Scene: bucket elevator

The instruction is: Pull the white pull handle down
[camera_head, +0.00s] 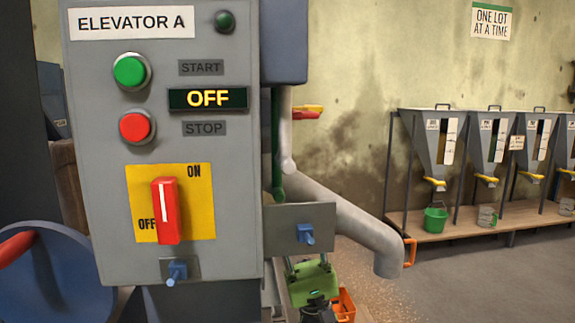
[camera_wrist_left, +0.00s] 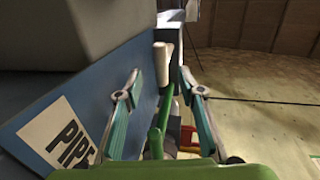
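A pale, rounded bar (camera_wrist_left: 163,62), which looks like the white pull handle, hangs beyond my left fingertips in the left wrist view. In the head view, a similar pale upright bar (camera_head: 285,130) stands just right of the control box, with a rounded lower end. My left gripper (camera_wrist_left: 162,82) is open, its two teal-padded fingers spread wide, and it holds nothing. The handle is ahead of the gap and appears apart from the fingers. My right gripper is not identifiable.
The grey control box (camera_head: 90,200) fills the left of the head view, its display (camera_head: 208,98) reading OFF. A grey slanted pipe (camera_head: 350,220) and a small plate (camera_head: 285,222) with a blue knob lie beside it. A blue panel (camera_wrist_left: 60,105) borders the left finger.

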